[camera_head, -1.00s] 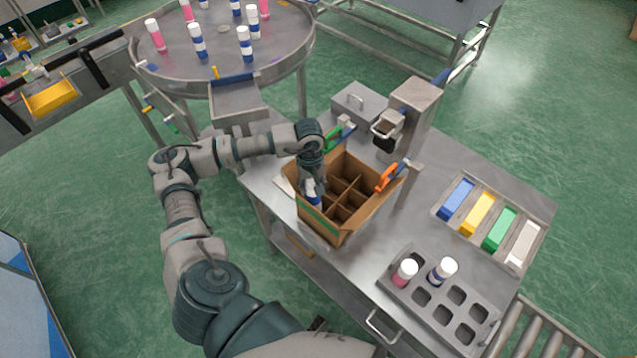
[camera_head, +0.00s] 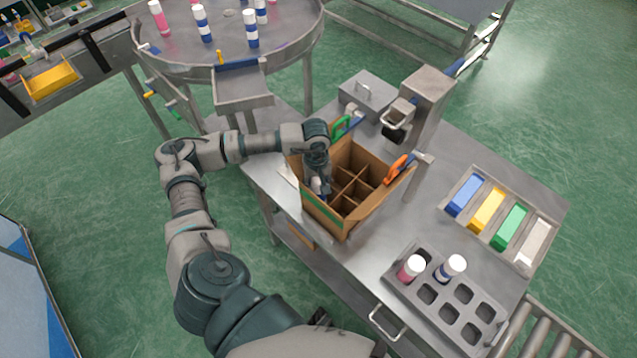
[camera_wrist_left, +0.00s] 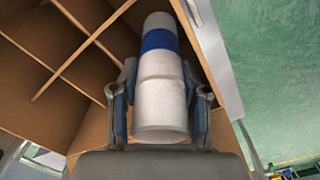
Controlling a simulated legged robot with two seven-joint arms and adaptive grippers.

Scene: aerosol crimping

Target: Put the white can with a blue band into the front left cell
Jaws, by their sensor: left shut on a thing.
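The white can with a blue band (camera_wrist_left: 160,85) is held in my left gripper (camera_wrist_left: 160,108), with a finger on each side of it. In the head view my left gripper (camera_head: 317,178) reaches down inside the left part of the divided cardboard box (camera_head: 330,218). The wrist view shows the can beside the box wall, with the cardboard dividers (camera_wrist_left: 92,38) on its left. The can's lower end is inside the box; whether it touches the bottom is hidden. My right gripper is not in view.
Green (camera_head: 341,126) and orange (camera_head: 397,168) clamps sit at the box's edges. A steel press (camera_head: 420,100) stands behind. A tray (camera_head: 395,290) with two cans and a rack of coloured blocks (camera_head: 487,212) are to the right. More cans stand on the round table (camera_head: 180,60).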

